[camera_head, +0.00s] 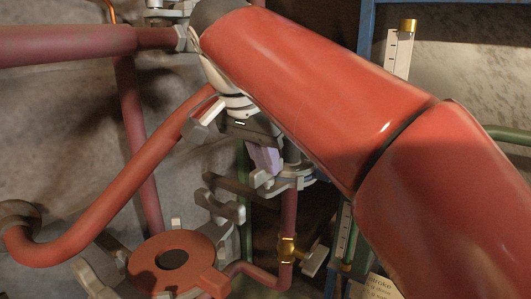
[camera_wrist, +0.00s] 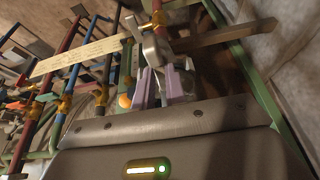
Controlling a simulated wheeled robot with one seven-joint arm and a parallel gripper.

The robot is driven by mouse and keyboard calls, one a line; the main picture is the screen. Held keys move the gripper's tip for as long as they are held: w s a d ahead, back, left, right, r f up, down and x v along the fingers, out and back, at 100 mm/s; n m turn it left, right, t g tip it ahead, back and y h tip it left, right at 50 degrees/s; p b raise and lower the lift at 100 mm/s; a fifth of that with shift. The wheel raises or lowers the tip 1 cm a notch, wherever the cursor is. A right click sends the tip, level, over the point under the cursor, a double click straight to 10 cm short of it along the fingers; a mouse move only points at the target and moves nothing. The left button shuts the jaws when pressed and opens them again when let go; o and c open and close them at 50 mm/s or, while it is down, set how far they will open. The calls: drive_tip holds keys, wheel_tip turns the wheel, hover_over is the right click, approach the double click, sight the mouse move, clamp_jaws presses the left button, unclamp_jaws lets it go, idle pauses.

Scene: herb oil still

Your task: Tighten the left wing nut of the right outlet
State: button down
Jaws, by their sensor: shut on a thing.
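My gripper (camera_head: 264,158) reaches down from the upper middle in the head view, its lilac fingers at the left side of the right outlet's grey flange (camera_head: 298,174). A grey wing nut (camera_head: 262,179) shows just below the fingertips. In the wrist view my gripper (camera_wrist: 165,88) is shut on a grey piece between its two lilac fingers, which I take to be the left wing nut. A grey winged part (camera_wrist: 152,47) stands just beyond the fingers there. My arm hides the upper part of this outlet. I cannot tell how tight the nut is.
A red pipe with a brass valve (camera_head: 287,250) and pale handle (camera_head: 315,261) runs below the flange. A rust-red round flange (camera_head: 211,253) with a dark hole lies lower left. A thick red pipe (camera_head: 120,200) bends at the left.

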sight(253, 172)
idle(0.4)
drive_tip(key=c, duration=1.5)
unclamp_jaws()
drive_tip(key=shift+o, duration=0.2)
drive_tip(key=shift+p+v, duration=0.45)
drive_tip(key=shift+v, duration=3.4)
drive_tip(key=shift+a, duration=0.1)
